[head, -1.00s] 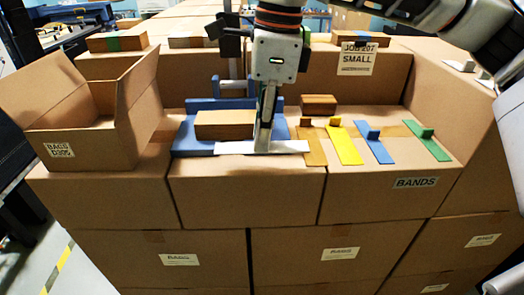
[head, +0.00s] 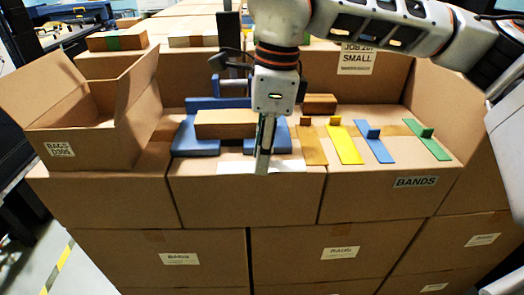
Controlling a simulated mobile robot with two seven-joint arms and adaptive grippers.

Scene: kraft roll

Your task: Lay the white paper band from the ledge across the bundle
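The white paper band (head: 235,167) lies flat and crosswise at the front edge of the middle box top, in front of the blue cradle. My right gripper (head: 264,160) points down at its middle, its fingers close together and apparently shut on it. The bundle, a brown block (head: 225,124), rests on the blue cradle (head: 196,147), behind and left of the gripper. The gripper hides part of the band and the cradle's right side. The side ledge at the right is largely behind my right arm. My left gripper is not in view.
Brown (head: 312,146), yellow (head: 345,146), blue (head: 375,147) and green (head: 428,141) bands lie to the right. A small brown block (head: 319,104) sits behind them. An open carton (head: 95,120) stands at left. A dark upright post (head: 229,35) rises behind the cradle.

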